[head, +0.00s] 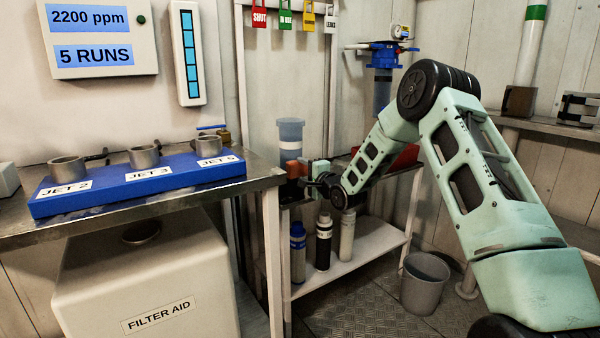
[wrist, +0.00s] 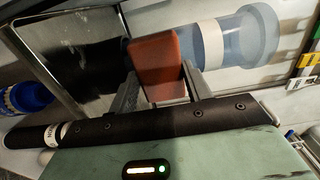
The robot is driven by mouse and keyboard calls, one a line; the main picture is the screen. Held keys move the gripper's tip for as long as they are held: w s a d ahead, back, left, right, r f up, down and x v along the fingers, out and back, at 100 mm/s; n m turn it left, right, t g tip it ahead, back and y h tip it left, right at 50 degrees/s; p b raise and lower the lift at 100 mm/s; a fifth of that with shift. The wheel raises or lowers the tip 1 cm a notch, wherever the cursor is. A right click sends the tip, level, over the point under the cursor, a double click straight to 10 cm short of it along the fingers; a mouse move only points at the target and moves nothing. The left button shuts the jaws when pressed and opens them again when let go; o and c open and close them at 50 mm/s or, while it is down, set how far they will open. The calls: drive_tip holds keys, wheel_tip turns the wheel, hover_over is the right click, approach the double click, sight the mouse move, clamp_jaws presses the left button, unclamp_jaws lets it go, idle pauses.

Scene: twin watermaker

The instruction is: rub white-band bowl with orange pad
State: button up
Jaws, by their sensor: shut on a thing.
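The white-band bowl (head: 291,129) is a translucent blue cylinder with a wider rim and a white band, upright beyond the left bench. It lies across the upper part of the wrist view (wrist: 250,45), its white band (wrist: 209,48) in plain sight. My gripper (head: 302,172) is shut on the orange pad (wrist: 160,65), which shows between the two dark fingers. The pad (head: 293,168) is at the bowl's lower part and hides some of it. I cannot tell whether pad and bowl touch.
A steel bench with a blue jet rack (head: 140,183) stands at left. Several cartridges (head: 323,243) stand on the low shelf below my gripper. A grey bucket (head: 425,284) is on the floor. A red tray (head: 402,157) lies behind my arm. Coloured tags (head: 284,15) hang above.

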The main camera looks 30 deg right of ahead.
drive_tip(key=shift+w+d+r+p, duration=0.1)
drive_tip(key=shift+d+p, duration=0.35)
drive_tip(key=shift+d, duration=0.7)
drive_tip(key=shift+a, duration=2.05)
drive_tip(key=shift+r+p, duration=0.6)
drive_tip(key=shift+r, duration=0.1)
drive_tip(key=d+p, duration=0.1)
drive_tip(key=d, duration=0.3)
drive_tip(key=shift+w+d, duration=0.1)
drive_tip(key=shift+w, duration=0.1)
